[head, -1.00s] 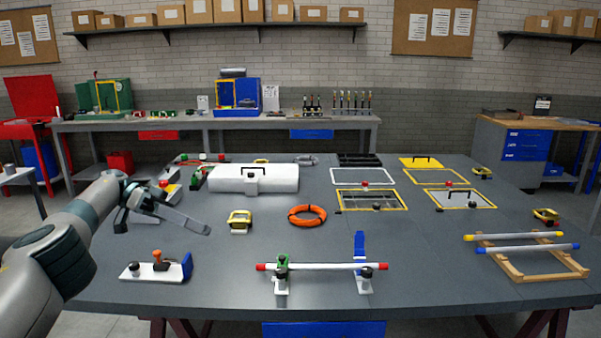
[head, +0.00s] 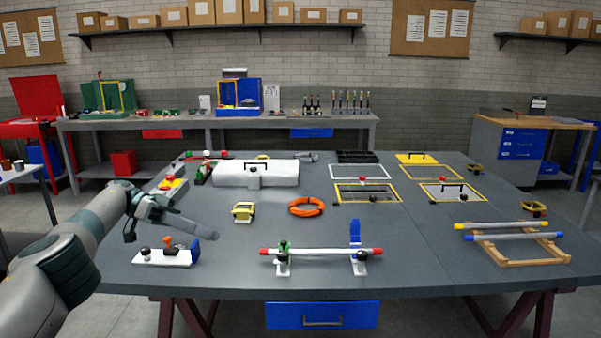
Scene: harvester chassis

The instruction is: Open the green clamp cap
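The green clamp cap (head: 283,246) is on the left white clamp stand (head: 283,267), at the front middle of the table. It appears down over a white rod with red ends (head: 320,252), with a dark knob beside it. On the right stand (head: 359,267), a blue cap (head: 355,232) stands upright. My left gripper (head: 172,236) is over the table's left front, well to the left of the green cap and apart from it. Its fingers are seen at an angle, so their opening is unclear. My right gripper is out of view.
An orange ring (head: 306,207) and a yellow-framed block (head: 244,212) lie behind the rod. A wooden rack (head: 514,245) with rods is at right. The table between is clear.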

